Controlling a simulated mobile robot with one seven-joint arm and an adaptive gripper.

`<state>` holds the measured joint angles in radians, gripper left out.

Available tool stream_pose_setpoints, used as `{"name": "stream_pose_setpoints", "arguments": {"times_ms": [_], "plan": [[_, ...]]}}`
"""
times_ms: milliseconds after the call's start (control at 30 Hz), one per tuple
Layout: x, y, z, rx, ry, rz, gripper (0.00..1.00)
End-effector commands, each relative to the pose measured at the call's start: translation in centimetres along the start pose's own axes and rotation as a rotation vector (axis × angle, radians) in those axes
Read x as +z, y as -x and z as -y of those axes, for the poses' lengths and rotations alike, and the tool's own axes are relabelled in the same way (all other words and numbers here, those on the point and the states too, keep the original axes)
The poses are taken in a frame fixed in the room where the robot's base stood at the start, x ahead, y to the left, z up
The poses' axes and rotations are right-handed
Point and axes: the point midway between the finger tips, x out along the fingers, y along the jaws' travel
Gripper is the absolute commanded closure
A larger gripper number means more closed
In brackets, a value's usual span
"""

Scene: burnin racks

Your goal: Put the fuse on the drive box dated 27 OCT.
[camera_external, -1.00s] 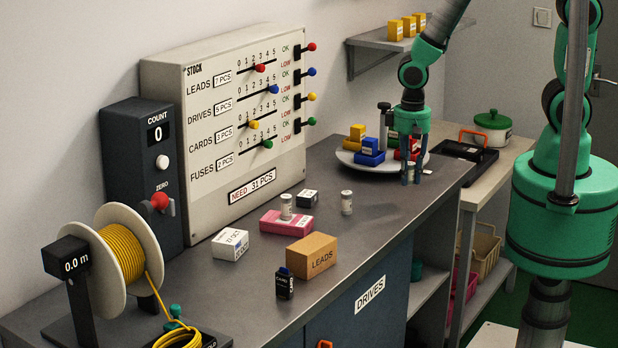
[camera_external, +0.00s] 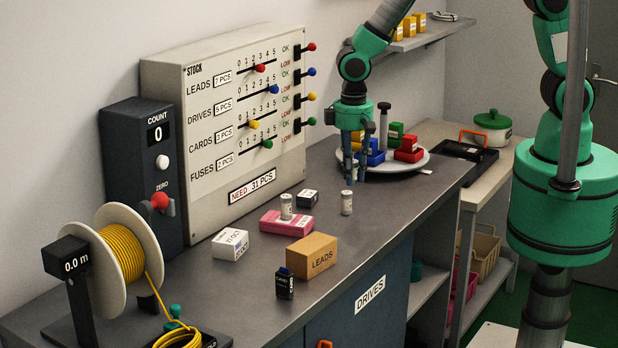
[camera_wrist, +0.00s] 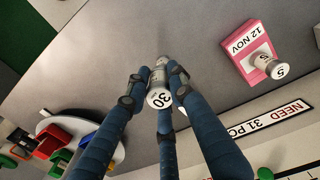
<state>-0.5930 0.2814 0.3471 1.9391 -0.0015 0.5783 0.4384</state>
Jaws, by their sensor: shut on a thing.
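My gripper (camera_external: 356,178) is in the air above the counter, left of the round tray. In the wrist view its fingers (camera_wrist: 157,84) are closed around a pale cylindrical fuse marked 30 (camera_wrist: 158,98); the outside view hardly shows it. Another fuse (camera_external: 347,203) stands upright on the counter, below and apart from my fingertips. A white drive box (camera_external: 230,246) has an OCT label; its day is hard to read. A small dark box with a white label (camera_external: 308,199) lies near the panel, its date unclear. The pink box (camera_wrist: 258,52) reads 12 NOV and bears a fuse marked 5 (camera_wrist: 272,69).
The round tray (camera_external: 418,166) holds coloured bins. The stock panel (camera_external: 215,140) and cable spool (camera_external: 125,262) bound the left. Bare counter lies right of the LEADS box.

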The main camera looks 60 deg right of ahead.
Motion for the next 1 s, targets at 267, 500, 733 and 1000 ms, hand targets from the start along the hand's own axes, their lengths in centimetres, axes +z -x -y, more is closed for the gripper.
{"name": "stream_pose_setpoints", "arguments": {"times_ms": [267,500,733,1000], "plan": [[-2.7,0.8,6.0,0.001,0.139,0.001,1.00],[-4.3,1.0,11.2,0.003,0.257,0.003,1.00],[-5.4,1.0,16.3,0.003,0.368,0.003,1.00],[-5.9,0.9,20.5,0.004,0.458,0.002,1.00]]}}
